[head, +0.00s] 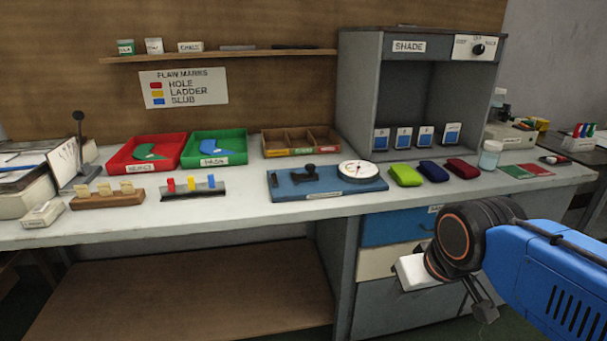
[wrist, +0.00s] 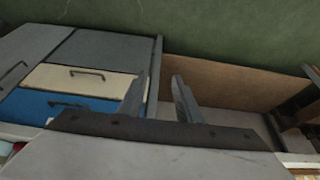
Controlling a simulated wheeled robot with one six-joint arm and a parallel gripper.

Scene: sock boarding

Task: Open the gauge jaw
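The gauge is a blue base plate (head: 332,186) on the bench, with a white round dial (head: 358,170) at its right end. Small black parts, apparently the gauge jaw (head: 308,173), sit on the left half of the plate. Whether the jaw is open or shut is too small to tell. My gripper (wrist: 161,80) is open and empty in the wrist view, its two fingers apart. It is in front of the bench at lower right, away from the gauge. The gauge is not seen in the wrist view.
Red (head: 146,153) and green (head: 213,149) trays and a wooden divided box (head: 301,141) stand behind. A rack with coloured tabs (head: 193,188) is left of the gauge; green, blue and red pads (head: 433,171) are right. A grey shade cabinet (head: 345,75) rises behind.

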